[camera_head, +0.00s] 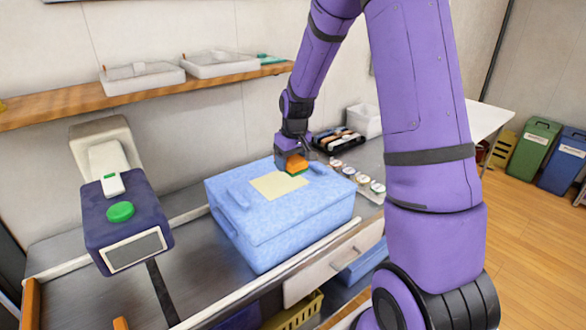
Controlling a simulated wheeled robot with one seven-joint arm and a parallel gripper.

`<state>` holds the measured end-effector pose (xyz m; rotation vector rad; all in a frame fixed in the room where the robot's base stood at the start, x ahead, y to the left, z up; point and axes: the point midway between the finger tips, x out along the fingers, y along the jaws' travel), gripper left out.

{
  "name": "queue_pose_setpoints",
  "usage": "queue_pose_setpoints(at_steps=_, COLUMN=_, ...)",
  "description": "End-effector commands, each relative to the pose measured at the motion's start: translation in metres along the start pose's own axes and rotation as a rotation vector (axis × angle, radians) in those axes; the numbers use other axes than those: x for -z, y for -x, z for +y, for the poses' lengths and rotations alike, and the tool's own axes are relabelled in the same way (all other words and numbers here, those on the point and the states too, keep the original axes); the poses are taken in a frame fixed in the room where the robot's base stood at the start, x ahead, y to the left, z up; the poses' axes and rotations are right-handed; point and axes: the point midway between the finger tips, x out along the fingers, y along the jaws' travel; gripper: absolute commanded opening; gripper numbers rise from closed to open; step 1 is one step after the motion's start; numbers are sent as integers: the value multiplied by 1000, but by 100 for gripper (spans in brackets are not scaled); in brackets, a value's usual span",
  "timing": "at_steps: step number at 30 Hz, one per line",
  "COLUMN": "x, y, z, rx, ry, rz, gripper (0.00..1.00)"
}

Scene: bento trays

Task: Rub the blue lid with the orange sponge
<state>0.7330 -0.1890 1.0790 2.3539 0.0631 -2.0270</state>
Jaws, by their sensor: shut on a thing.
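A light blue box with a blue lid (314,201) stands on the metal counter. A pale yellow patch (278,185) lies on the lid's top. My gripper (293,163) points down at the lid's back right part. It is shut on the orange sponge (297,164), which has a green strip along its lower edge. The fingertips are small and partly hidden.
A purple device with a green button (120,211) stands left of the box. Several small round containers (363,180) and a black tray (338,140) lie to the right. A white bin (364,120) stands behind. A wooden shelf (60,111) with clear trays runs along the wall.

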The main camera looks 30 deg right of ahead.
Motion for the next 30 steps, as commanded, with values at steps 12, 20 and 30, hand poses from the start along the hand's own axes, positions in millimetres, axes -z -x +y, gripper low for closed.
queue_pose_setpoints(at_steps=12, x=7, y=23, z=-4, rx=0, ry=1, rz=1, gripper=35)
queue_pose_setpoints(at_steps=20, x=7, y=23, z=-4, rx=0, ry=0, rz=1, gripper=35)
queue_pose_setpoints(at_steps=30, x=7, y=23, z=-4, rx=0, ry=0, rz=1, gripper=35)
